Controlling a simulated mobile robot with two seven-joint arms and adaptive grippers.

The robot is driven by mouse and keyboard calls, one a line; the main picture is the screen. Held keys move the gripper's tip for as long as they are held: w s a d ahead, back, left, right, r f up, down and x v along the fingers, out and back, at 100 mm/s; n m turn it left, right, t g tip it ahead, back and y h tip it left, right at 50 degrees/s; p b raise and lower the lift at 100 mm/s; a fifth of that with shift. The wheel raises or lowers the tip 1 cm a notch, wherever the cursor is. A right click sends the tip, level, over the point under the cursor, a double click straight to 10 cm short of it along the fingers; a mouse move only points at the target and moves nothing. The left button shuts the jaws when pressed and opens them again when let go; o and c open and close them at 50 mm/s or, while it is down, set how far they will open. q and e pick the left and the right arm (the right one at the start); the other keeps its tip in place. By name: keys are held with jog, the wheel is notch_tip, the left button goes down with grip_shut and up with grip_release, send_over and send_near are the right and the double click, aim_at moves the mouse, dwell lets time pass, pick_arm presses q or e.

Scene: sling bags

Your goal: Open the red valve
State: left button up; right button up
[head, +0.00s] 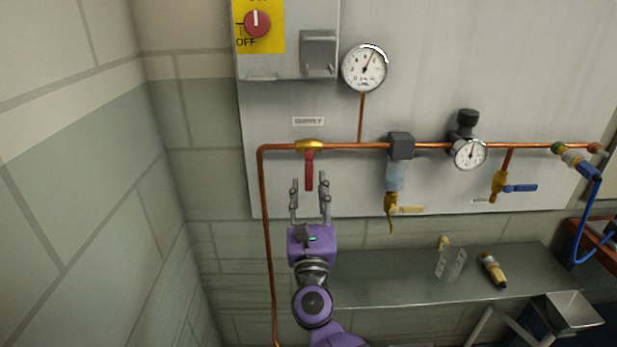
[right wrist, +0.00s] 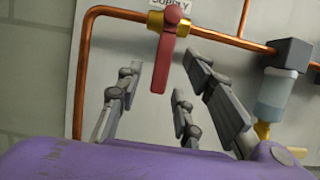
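The red valve handle (head: 309,172) hangs straight down from a brass valve body (head: 309,146) on the copper pipe, under a "SUPPLY" label. It also shows in the right wrist view (right wrist: 163,62), upright in the picture between the finger lines. My right gripper (head: 310,186) is open, with its fingers pointing up at the handle, one on each side of the handle's lower end. In the right wrist view the fingers (right wrist: 160,85) are spread and hold nothing. Whether they overlap the handle in depth is hard to tell. My left gripper is not in view.
A copper pipe (head: 266,230) runs down left of my right gripper. To the right are a filter (head: 396,175), a regulator gauge (head: 469,153) and a blue-handled valve (head: 520,188). A pressure gauge (head: 364,69) sits above. A grey shelf (head: 390,280) lies below, with small brass parts.

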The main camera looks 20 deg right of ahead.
aim_at(309, 183)
jog(key=shift+x, duration=1.5)
grip_shut()
